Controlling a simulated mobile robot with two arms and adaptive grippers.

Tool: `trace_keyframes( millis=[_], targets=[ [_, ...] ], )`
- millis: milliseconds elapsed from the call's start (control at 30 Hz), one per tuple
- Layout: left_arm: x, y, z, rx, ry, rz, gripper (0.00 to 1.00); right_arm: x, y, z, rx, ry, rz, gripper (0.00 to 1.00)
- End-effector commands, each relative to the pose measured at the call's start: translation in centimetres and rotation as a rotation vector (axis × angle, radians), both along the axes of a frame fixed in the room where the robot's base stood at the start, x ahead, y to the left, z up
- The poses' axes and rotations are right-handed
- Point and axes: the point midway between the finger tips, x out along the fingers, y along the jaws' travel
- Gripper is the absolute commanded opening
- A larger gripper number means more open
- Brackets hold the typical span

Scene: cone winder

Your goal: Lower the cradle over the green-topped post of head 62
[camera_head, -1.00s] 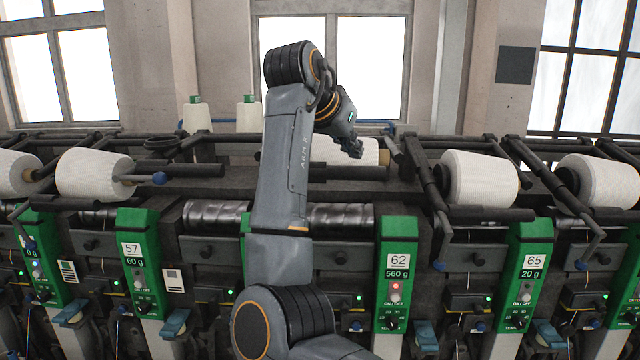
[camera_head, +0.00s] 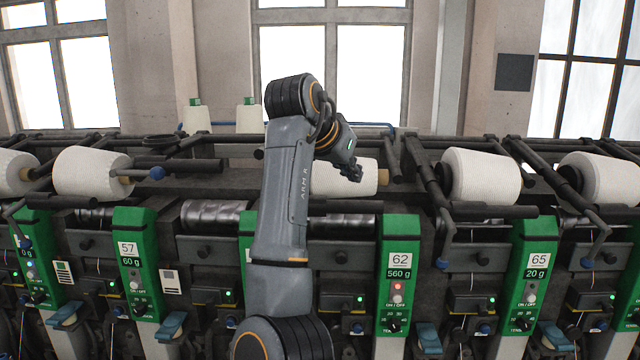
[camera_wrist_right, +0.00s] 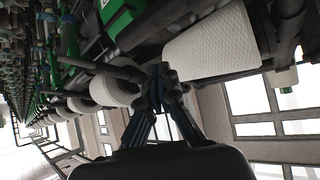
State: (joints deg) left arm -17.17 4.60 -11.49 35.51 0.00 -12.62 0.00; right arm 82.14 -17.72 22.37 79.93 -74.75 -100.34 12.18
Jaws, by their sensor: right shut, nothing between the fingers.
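The green-topped post of head 62 (camera_head: 398,232) stands right of my right arm in the head view, with a 560 g display and a red light. Behind the arm, the cradle's dark bar (camera_head: 350,206) lies low in front of a white cone (camera_head: 335,180), above the drum (camera_head: 345,221). My right gripper (camera_head: 353,175) is shut and empty, with its fingertips over the cone's right part. In the right wrist view the shut fingertips (camera_wrist_right: 161,72) are beside a large white cone (camera_wrist_right: 212,42). Contact with the cradle is unclear. My left gripper is not in view.
Head 65's cone (camera_head: 480,177) and cradle arms stand close on the right. Head 57's green post (camera_head: 137,255) and another cone (camera_head: 92,173) are at left. Two cones (camera_head: 248,116) stand behind. Windows and wall lie beyond.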

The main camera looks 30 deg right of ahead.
Motion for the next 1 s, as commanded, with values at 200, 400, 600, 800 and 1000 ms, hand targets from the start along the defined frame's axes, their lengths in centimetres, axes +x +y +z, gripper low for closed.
trace_keyframes(
  millis=[200,400,600,800,1000],
  targets=[
    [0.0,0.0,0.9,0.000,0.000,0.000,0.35,-0.4,0.2,1.3,-0.001,-0.003,0.000,0.00],
    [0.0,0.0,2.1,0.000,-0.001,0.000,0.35,-1.3,0.7,3.1,-0.001,-0.004,-0.001,0.00],
    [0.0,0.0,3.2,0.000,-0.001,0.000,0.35,-2.1,1.3,4.9,-0.001,-0.004,0.000,0.00],
    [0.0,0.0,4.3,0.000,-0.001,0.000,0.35,-3.0,1.8,6.6,-0.001,-0.003,0.000,0.00],
    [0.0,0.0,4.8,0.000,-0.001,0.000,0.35,-3.4,2.1,7.4,-0.002,-0.002,-0.001,0.00]
  ],
)
